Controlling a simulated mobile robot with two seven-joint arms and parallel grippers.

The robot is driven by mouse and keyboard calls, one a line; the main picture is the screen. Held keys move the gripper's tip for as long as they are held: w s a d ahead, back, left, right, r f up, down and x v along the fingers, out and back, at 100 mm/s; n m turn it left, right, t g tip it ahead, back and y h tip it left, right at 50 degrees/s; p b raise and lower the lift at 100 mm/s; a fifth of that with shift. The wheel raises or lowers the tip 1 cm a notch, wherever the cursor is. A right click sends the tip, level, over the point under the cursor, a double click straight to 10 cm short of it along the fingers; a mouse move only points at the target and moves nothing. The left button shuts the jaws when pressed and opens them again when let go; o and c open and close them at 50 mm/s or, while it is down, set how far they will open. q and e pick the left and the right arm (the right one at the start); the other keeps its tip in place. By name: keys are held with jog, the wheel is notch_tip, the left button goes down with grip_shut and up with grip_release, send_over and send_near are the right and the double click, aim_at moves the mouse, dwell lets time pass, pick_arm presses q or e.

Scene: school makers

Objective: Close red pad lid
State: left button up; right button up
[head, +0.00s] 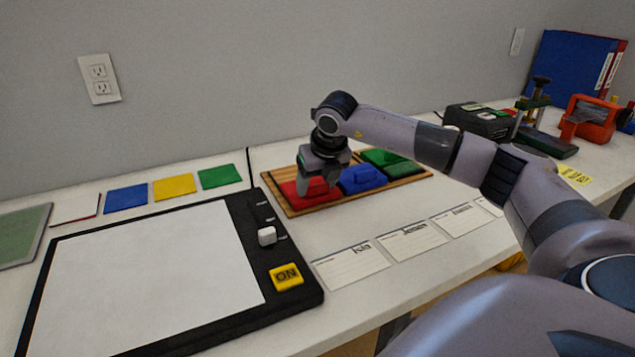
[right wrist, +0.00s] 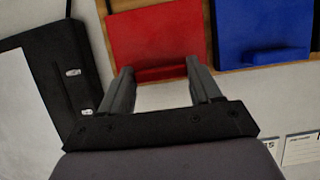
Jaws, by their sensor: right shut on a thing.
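The red pad lid (head: 291,191) is at the left end of a wooden tray (head: 279,207) in the head view. It also shows as a flat red panel with a ridge along its near edge in the right wrist view (right wrist: 155,38). My right gripper (head: 318,188) is over the red lid, pointing down. In the right wrist view its two fingers (right wrist: 160,72) stand at either side of the red ridge and are shut on it. The gripper hides part of the lid, and I cannot tell whether the lid lies fully flat. My left gripper is not in view.
A blue pad (head: 361,179) and a green pad (head: 391,162) sit right of the red one. A black-framed board (head: 190,290) with a yellow ON button (head: 286,276) lies left. Name cards (head: 351,266) lie in front. A black box (head: 477,120) and a red tool (head: 590,118) stand far right.

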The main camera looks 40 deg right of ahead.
jog(key=shift+s+a+f, duration=0.1)
jog(key=shift+s+f, duration=0.05)
jog(key=o, duration=1.3)
jog(key=shift+o, duration=1.1)
jog(key=shift+s, duration=0.1)
jog(key=d+v, duration=0.1)
jog(key=v, duration=0.6)
jog(key=shift+a+r, duration=0.25)
jog(key=shift+a, duration=0.2)
